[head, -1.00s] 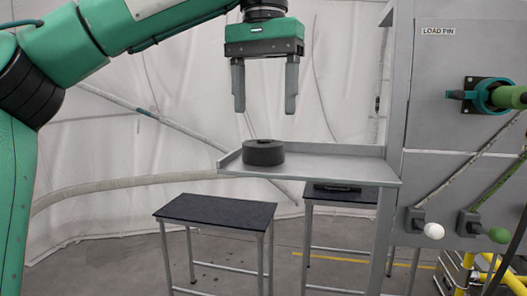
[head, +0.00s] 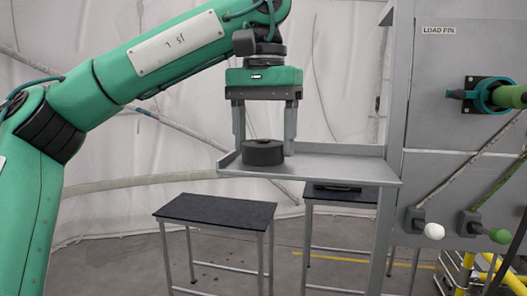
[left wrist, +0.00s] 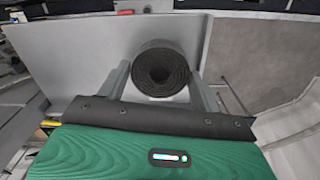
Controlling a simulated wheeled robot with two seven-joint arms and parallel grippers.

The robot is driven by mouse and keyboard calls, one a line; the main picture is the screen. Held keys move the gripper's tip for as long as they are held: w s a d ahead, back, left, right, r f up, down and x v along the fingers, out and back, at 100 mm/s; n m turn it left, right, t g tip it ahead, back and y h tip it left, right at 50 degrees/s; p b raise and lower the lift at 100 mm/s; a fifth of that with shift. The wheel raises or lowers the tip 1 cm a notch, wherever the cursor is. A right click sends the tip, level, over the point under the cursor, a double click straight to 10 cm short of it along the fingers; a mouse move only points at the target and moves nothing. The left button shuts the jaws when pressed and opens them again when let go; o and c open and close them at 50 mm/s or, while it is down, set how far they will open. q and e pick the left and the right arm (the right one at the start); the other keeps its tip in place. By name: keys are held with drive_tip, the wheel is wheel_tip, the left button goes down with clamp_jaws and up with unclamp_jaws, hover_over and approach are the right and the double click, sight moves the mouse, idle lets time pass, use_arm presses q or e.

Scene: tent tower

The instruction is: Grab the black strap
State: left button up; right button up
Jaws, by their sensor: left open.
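The black strap (head: 263,152) is a dark coiled roll sitting on the left end of the grey metal shelf (head: 335,168). In the left wrist view the roll (left wrist: 160,68) shows its round end with a hole in the middle. My left gripper (head: 264,145) points down above the shelf and is open. Its two fingers appear on either side of the roll in both views. The left finger's tip is partly hidden behind the roll in the head view. I cannot tell whether either finger touches it. My right gripper is not in view.
A grey panel labelled LOAD PIN (head: 440,75) stands right of the shelf, with a teal fitting (head: 490,95) and white (head: 433,231) and green (head: 499,235) knobs. A dark-topped stand (head: 215,210) is below left. The shelf right of the roll is bare.

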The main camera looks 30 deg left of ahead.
use_arm(q)
drive_tip(key=c, duration=0.7)
drive_tip(key=shift+r, duration=0.15)
